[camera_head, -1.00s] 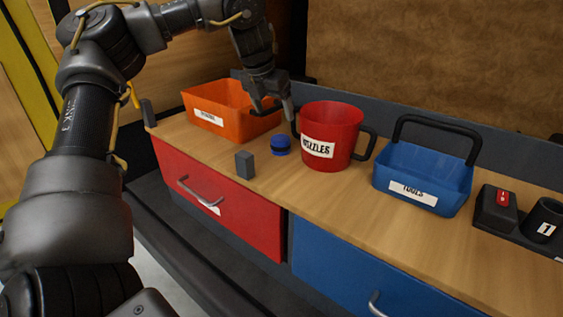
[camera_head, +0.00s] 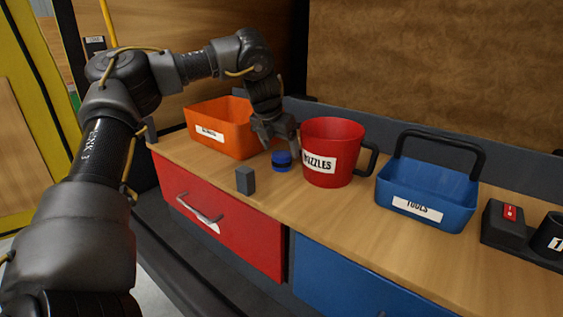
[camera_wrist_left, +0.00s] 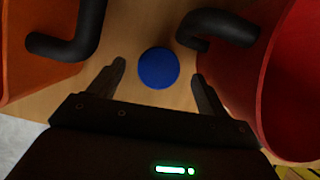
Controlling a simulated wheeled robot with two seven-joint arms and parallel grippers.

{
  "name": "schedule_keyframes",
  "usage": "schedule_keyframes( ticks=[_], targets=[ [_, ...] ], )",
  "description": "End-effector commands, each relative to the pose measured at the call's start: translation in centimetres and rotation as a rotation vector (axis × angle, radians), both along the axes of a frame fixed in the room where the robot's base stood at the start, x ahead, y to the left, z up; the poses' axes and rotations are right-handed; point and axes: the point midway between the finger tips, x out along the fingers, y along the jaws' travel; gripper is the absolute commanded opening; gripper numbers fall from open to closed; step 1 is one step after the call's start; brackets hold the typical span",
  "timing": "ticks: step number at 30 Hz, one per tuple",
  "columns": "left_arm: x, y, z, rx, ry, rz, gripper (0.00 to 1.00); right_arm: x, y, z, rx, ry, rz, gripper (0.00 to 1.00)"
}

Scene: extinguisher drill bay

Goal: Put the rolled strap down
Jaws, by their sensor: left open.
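A small round blue thing with a dark band, which looks like the rolled strap (camera_head: 282,161), sits on the wooden bench top between the orange bin and the red bucket. My left gripper (camera_head: 281,146) is open just above it, pointing down. In the left wrist view the round blue top of the rolled strap (camera_wrist_left: 158,68) lies between the two spread fingers of my left gripper (camera_wrist_left: 158,72), with a gap on each side. My right gripper is out of view.
An orange bin (camera_head: 222,138) stands to the left and a red bucket labelled NOZZLES (camera_head: 335,178) close on the right; black handles flank the gap. A grey block (camera_head: 245,180) stands in front. A blue TOOLS caddy (camera_head: 425,190) and a switch box (camera_head: 503,225) are farther right.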

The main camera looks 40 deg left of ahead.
Motion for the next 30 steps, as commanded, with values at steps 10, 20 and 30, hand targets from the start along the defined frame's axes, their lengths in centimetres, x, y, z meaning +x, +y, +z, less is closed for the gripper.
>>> schedule_keyframes(
  ticks=[10,20,30],
  targets=[
    [1.4,0.2,-3.8,0.001,0.001,-0.001,0.77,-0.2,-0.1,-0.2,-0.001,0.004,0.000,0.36],
    [1.4,0.2,-3.9,0.001,0.000,0.000,0.63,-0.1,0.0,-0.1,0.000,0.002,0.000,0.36],
    [1.4,0.2,-3.8,0.000,-0.001,0.000,0.19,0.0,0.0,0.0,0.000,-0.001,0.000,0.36]
  ],
)
